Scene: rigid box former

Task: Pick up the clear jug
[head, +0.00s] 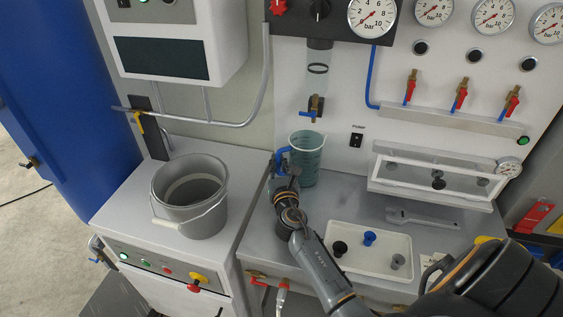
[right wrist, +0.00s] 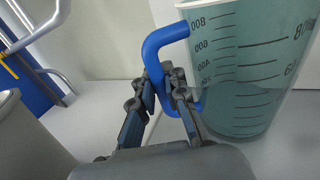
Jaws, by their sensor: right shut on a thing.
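The clear jug (head: 307,160) stands upright on the grey bench below the small tap. It has a blue handle on its left side and dark measuring marks, and it looks greenish. My right gripper (head: 288,177) is at the handle. In the right wrist view the jug (right wrist: 238,75) fills the right side, and the gripper (right wrist: 165,88) has its fingers closed around the blue handle (right wrist: 166,40). The jug's base appears to rest on the bench. My left gripper is not in view.
A grey bucket (head: 190,205) stands on the cabinet to the left. A white tray (head: 368,263) with several knobs and a wrench (head: 423,219) lie to the right. A clear-fronted box (head: 437,180) stands behind them. The tap (head: 315,107) hangs above the jug.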

